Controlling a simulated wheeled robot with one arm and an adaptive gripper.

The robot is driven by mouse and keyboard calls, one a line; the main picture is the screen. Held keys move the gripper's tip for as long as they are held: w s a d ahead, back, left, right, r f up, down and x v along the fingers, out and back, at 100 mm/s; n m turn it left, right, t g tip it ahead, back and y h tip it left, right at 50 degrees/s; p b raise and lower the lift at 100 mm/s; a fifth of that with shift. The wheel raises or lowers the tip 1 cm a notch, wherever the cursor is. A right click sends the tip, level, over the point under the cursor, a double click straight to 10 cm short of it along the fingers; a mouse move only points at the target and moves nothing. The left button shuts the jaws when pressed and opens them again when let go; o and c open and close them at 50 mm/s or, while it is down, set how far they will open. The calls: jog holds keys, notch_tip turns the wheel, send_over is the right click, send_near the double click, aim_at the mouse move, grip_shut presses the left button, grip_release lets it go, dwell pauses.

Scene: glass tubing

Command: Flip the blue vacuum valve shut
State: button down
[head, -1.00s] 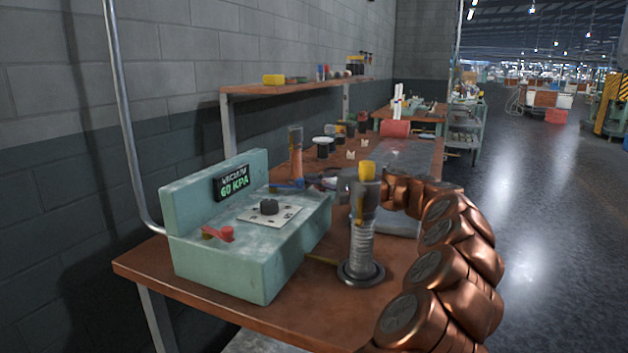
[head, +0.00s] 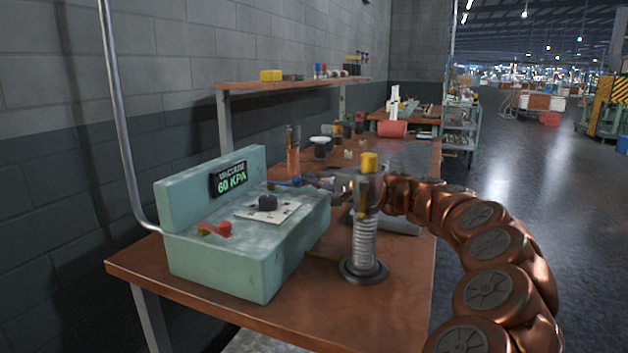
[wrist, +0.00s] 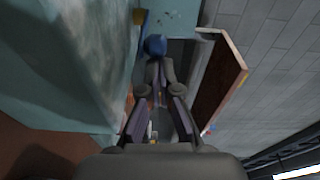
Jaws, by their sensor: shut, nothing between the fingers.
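The blue valve lever (head: 285,184) is on the far side of the pale green vacuum box (head: 215,262), low and mostly lying flat in the head view. In the wrist view its rounded blue end (wrist: 155,45) is right in front of my fingertips. My gripper (head: 309,183) is shut and empty, just right of the lever in the head view. It also shows in the wrist view (wrist: 154,70), with its tips at or very near the blue end. I cannot tell whether they touch.
A red lever (head: 215,229) and a dark knob (head: 267,202) are on top of the box; the display (head: 229,179) reads 60 KPA. An orange tube (head: 293,158) stands behind the lever.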

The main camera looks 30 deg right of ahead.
jog(key=shift+a+r, duration=0.1)
notch_tip(320, 180, up, 10)
dwell(0.7)
